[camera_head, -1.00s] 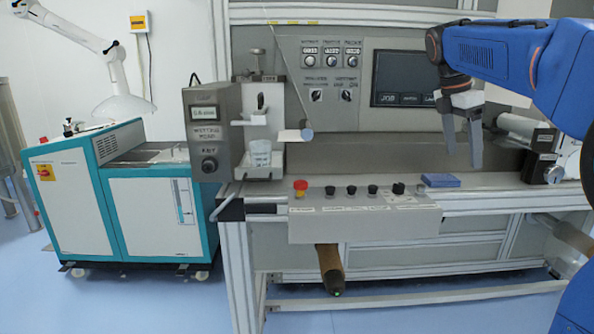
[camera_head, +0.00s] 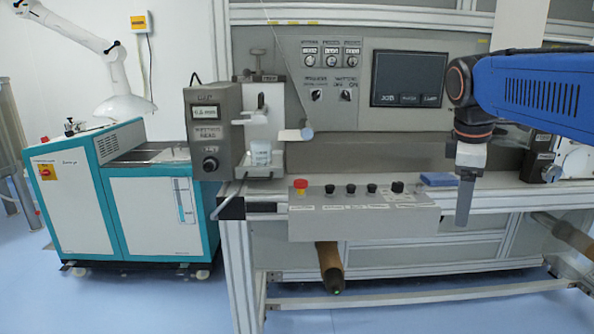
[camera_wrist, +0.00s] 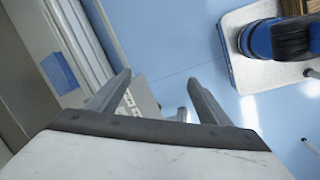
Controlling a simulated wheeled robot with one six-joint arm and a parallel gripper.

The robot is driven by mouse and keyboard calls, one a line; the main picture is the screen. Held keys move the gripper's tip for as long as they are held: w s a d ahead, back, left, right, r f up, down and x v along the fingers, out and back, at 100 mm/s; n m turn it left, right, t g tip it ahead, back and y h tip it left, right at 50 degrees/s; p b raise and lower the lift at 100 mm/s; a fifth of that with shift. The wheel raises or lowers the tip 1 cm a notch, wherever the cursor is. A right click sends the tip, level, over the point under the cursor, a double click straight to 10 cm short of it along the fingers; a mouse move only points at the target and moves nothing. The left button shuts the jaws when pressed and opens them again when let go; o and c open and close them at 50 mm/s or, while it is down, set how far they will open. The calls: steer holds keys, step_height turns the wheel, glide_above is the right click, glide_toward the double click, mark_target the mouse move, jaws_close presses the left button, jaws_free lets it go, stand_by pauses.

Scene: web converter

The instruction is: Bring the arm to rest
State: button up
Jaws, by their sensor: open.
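My blue arm reaches in from the right in the head view. My gripper (camera_head: 464,200) points straight down in front of the machine's front edge, right of the button panel. In the head view its fingers line up one behind the other. In the wrist view my gripper (camera_wrist: 158,100) has its two fingers wide apart with nothing between them. The blue floor and part of the machine's front show beyond the fingers.
A button panel (camera_head: 365,215) with a red button juts from the machine. A blue block (camera_head: 438,179) lies on the ledge close to my gripper; it also shows in the wrist view (camera_wrist: 60,73). A cup (camera_head: 260,152) stands under the metering head (camera_head: 215,130). The floor ahead is clear.

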steer(key=s+a+f+m+t+y, duration=0.1)
steer(key=s+a+f+m, duration=0.2)
steer(key=s+f+m, duration=0.3)
steer(key=s+a+f+m+t+y, duration=0.1)
steer(key=s+a+f+m, duration=0.2)
steer(key=s+f, duration=0.9)
step_height(320, 180, down, 3)
steer(key=m, duration=0.2)
steer(key=shift+s+a+m+t, duration=0.25)
steer(key=shift+a+m+t, duration=0.05)
steer(key=shift+m+t, duration=0.1)
steer(key=shift+r, duration=0.1)
